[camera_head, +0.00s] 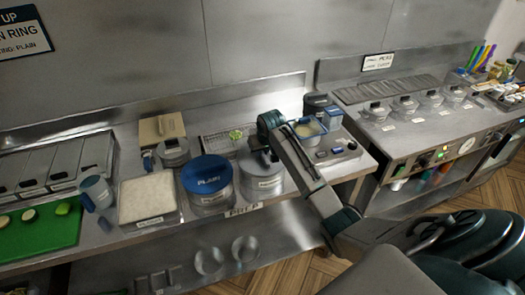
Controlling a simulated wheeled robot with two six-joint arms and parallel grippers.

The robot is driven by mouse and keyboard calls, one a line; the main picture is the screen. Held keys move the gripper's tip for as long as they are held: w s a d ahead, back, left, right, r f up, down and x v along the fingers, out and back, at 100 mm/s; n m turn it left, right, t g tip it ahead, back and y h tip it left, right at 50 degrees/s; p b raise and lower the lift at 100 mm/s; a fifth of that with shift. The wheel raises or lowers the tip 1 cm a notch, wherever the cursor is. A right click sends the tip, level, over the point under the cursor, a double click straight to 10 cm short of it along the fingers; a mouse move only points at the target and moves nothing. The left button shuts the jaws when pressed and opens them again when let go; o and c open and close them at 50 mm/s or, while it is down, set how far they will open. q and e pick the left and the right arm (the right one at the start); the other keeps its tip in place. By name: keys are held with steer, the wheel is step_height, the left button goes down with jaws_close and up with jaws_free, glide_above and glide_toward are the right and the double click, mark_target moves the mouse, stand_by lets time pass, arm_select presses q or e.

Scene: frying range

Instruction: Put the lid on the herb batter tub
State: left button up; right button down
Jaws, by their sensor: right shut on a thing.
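A round steel tub (264,186) with a white label stands at the counter's front edge; the label is too small to read, but this looks like the herb batter tub. My right gripper (270,154) is directly over its top, pointing down and shut on what looks like a grey lid (249,161). The arm hides much of the lid, and I cannot tell whether it is seated on the rim or just above it. A similar tub (209,196) with a blue lid marked PLAIN stands just left. My left gripper is not in view.
Left are a floured tray (149,197), a lidded pot (174,152), a blue-grey jug (96,191) and a green board (40,232). A blue-rimmed container (308,130) stands behind the arm at right. The range (420,155) with several lidded pots is further right.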

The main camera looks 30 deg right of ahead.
steer(key=shift+f, duration=0.3)
stand_by(0.5)
steer(key=c, duration=1.3)
jaws_free()
